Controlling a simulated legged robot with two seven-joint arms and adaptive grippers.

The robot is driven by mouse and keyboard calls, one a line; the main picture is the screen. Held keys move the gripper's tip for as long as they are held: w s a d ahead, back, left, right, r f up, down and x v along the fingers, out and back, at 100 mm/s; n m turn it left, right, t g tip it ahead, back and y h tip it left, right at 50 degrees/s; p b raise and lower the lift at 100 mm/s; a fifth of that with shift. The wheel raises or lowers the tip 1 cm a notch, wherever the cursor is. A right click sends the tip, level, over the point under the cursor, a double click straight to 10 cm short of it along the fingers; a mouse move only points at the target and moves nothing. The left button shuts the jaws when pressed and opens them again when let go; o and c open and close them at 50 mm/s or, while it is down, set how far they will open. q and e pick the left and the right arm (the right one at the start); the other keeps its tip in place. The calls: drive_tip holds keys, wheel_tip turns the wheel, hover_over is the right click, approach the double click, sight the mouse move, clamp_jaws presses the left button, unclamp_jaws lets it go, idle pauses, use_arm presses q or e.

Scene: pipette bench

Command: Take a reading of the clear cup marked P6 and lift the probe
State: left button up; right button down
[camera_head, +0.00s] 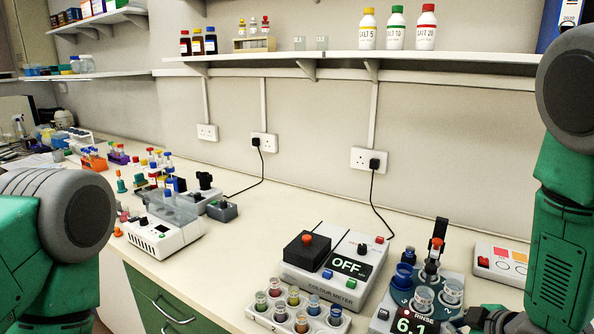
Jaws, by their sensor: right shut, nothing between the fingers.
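A grey-blue meter station (377,310) stands at the bottom right, its display (411,323) reading 6.1 beside the word RINSE. Two clear cups stand in it: one near the display (423,298) and one to its right (452,291). No P6 mark is readable on either. A dark upright piece with an orange band (437,243), perhaps the probe or its holder, rises behind them. A blue cup-like part (403,276) is to its left. My right gripper (482,319) is at the bottom edge, right of the display, shut and empty, partly cut off. My left gripper is out of view.
A colour meter (325,284) showing OFF and a rack of coloured vials (251,313) stand left of the station. Bare bench (225,265) lies further left.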

wheel_tip(320, 180, up, 6)
drive_tip(key=p, duration=0.5)
drive_tip(key=shift+r, duration=0.1)
idle(0.5)
